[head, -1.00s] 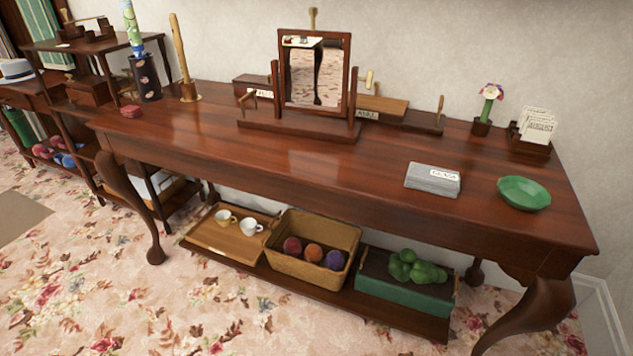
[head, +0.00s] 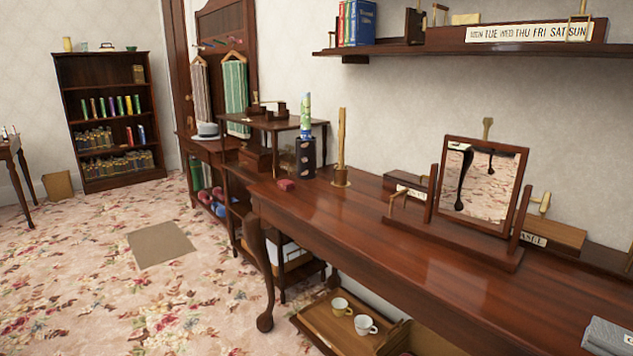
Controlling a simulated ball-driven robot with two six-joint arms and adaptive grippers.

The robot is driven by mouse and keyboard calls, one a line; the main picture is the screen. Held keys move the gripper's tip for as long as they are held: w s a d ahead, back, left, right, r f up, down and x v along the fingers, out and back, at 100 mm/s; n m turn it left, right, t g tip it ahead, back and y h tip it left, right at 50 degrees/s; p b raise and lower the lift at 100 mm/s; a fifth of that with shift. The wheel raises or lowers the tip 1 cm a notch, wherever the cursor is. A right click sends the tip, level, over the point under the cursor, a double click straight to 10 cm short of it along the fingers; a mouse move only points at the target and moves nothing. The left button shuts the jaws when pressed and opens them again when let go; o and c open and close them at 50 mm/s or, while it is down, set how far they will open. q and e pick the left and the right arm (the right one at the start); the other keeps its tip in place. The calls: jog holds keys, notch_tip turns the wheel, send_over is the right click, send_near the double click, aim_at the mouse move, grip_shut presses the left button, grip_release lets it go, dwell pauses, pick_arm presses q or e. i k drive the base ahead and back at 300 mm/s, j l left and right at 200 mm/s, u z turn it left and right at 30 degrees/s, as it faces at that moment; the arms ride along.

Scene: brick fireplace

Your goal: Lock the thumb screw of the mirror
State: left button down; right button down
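The mirror (head: 480,186) stands upright on the long dark wooden table (head: 340,225), right of the middle in the head view. Its framed glass sits tilted between two wooden posts on a wooden base (head: 455,245). A small brass-coloured handle (head: 398,197) shows by the left post. A light brass piece (head: 541,202) shows at the right, behind the mirror frame; I cannot tell whether it belongs to the mirror. I cannot make out for sure which piece is the thumb screw. Neither of my grippers is in view.
A wall shelf (head: 400,50) hangs above. Open carpet (head: 110,260) lies left of the table.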

aim_at(544, 203)
jog(key=i+z, duration=0.15)
jog(key=i, duration=0.4)
jog(key=i+j+z, duration=0.15)
jog(key=i, duration=0.4)
jog(key=i+j+z, duration=0.15)
jog(key=i, duration=0.4)
